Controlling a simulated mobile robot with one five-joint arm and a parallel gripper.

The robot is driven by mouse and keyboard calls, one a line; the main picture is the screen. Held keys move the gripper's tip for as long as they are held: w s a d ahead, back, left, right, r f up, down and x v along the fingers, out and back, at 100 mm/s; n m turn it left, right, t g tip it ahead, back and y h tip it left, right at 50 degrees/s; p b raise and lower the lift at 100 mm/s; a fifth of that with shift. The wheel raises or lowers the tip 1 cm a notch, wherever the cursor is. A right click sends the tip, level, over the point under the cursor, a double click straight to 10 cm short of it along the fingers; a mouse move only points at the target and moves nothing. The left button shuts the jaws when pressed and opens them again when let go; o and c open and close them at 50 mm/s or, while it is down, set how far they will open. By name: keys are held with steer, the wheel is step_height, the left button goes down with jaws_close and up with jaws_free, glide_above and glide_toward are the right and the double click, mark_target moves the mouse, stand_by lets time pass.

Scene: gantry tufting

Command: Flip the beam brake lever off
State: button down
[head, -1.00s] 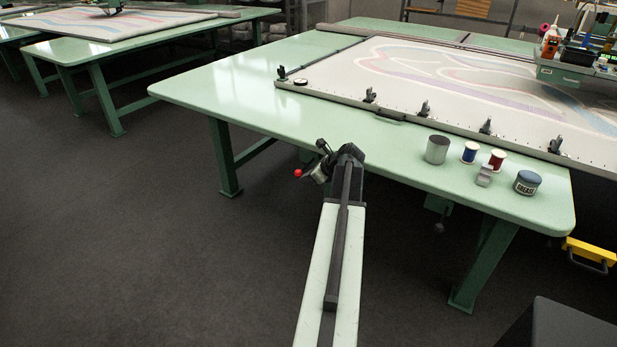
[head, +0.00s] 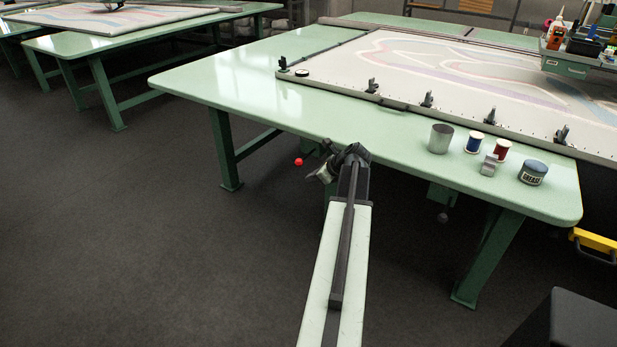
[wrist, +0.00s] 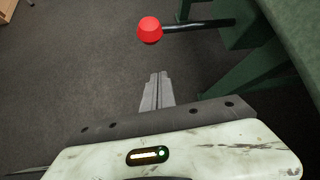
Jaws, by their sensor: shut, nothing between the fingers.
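The beam brake lever shows in the wrist view as a red knob (wrist: 150,30) on a black rod (wrist: 200,24). The rod runs right to a green housing beside a green table leg. My gripper (wrist: 157,78) is shut and empty, its grey fingertips just below the knob in the picture, with a gap between them. In the head view the red knob (head: 298,162) shows left of my gripper (head: 318,174), below the front edge of the green table (head: 230,97). Most of the rod is hidden there behind my wrist.
A can (head: 440,139), thread spools, a small metal block and a grease tin (head: 533,173) stand near the table's front edge. A framed fabric (head: 400,70) with clamps lies behind them. A table leg (head: 225,150) stands left of my arm. Dark floor in front is clear.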

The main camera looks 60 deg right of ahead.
steer(key=d+p+v, duration=0.1)
steer(key=p+v, duration=0.4)
steer(key=v, duration=0.4)
steer(key=shift+s+a+r+p, duration=0.15)
steer(key=shift+a+r+p, duration=0.15)
steer(key=shift+r, duration=0.1)
steer(key=shift+d, duration=0.1)
